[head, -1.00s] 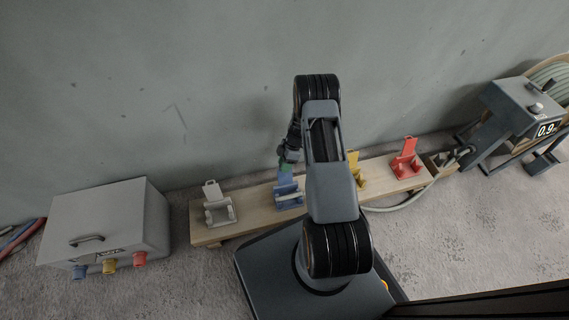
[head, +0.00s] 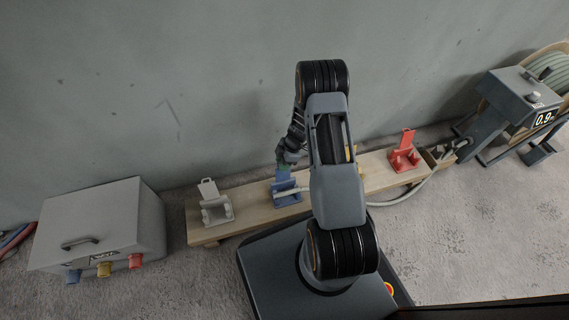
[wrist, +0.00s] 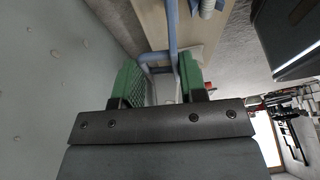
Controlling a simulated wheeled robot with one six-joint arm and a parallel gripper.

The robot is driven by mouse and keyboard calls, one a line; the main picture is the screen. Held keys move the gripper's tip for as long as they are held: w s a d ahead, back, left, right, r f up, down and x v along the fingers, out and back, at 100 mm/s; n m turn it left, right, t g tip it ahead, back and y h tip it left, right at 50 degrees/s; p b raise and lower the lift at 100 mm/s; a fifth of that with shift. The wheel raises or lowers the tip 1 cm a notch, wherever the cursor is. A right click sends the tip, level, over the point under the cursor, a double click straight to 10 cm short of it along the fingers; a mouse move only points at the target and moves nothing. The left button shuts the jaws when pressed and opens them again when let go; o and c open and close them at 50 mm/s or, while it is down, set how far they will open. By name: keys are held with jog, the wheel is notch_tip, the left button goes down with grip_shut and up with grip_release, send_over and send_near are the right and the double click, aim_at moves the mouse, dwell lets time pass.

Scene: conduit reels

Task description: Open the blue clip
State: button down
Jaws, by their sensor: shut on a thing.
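The blue clip (head: 287,194) stands on the wooden board, with its tab upright and the pale conduit (head: 292,190) lying across it. My gripper (head: 284,164) is at the top of this tab. In the wrist view my gripper's green fingers (wrist: 160,70) are on either side of the blue clip's frame (wrist: 172,35) and shut on it. The exact contact is partly hidden by the fingers. My arm hides part of the board and most of the yellow clip (head: 348,154).
A grey clip (head: 217,211) stands left on the board (head: 252,211), a red clip (head: 405,158) right. A grey box (head: 101,222) with coloured knobs is far left. The conduit runs from the reel machine (head: 514,100) at right. The wall is close behind.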

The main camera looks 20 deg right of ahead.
jog(key=shift+w+r, duration=0.1)
jog(key=c, duration=0.8)
grip_release()
jog(key=p+v, duration=0.5)
jog(key=v, duration=0.8)
jog(key=shift+d+r, duration=0.15)
jog(key=shift+r, duration=0.2)
